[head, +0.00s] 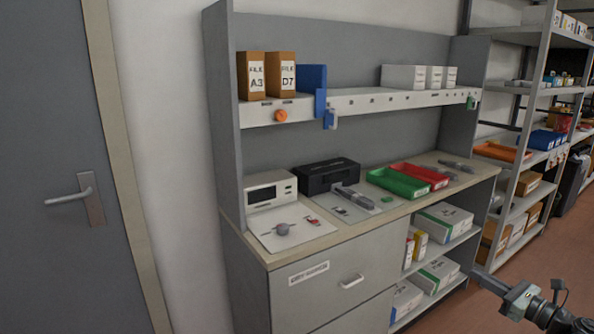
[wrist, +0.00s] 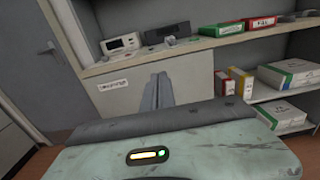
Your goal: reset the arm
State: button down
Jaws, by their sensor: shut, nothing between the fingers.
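My gripper (wrist: 157,78) shows in the wrist view as two dark grey fingers, pressed together and pointing up in the picture, with nothing between them. Behind them is the pale front of the workbench (wrist: 115,103), apart from the fingers as far as I can tell. The worn grey-green wrist body with a lit indicator fills the bottom of that view. In the head view, part of my arm (head: 545,308) shows low at the right edge, over the floor and clear of the bench; most of it is cut off by the frame.
The bench (head: 325,246) carries a black box (head: 322,178), a green tray (head: 399,184) and a red tray (head: 420,176). White boxes (head: 443,221) fill its lower shelves. A tall shelf rack (head: 551,50) stands at right, a grey door (head: 60,130) at left. Brown floor near the arm looks clear.

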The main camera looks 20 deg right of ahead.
jog(key=w+a+f+n+g+y, duration=0.25)
jog(key=w+a, duration=0.45)
jog(key=a, duration=0.4)
jog(key=w+a+f+n+g+y, duration=0.1)
jog(key=w+a+n+g+y, duration=0.15)
jog(key=w+a, duration=0.65)
jog(key=w+a+f+n+g+y, duration=0.1)
jog(key=w+a+n+g+y, duration=0.2)
jog(key=a, duration=1)
jog(key=w+a+f+n+g+h, duration=0.1)
jog(key=a+f+n+g, duration=0.25)
jog(key=a, duration=0.55)
jog(key=a+f+n+g, duration=0.25)
jog(key=a+f, duration=0.25)
jog(key=a, duration=0.5)
jog(key=s+a+f+n+g+h, duration=0.3)
jog(key=s+a+f+n+h, duration=0.35)
jog(key=f+n, duration=0.35)
jog(key=d+f+n+h, duration=0.1)
jog(key=d+n+h, duration=0.4)
jog(key=d+n, duration=0.4)
notch_tip(320, 180, up, 17)
jog(key=p, duration=1.7)
jog(key=shift+s+d+g, duration=0.15)
jog(key=shift+g, duration=0.15)
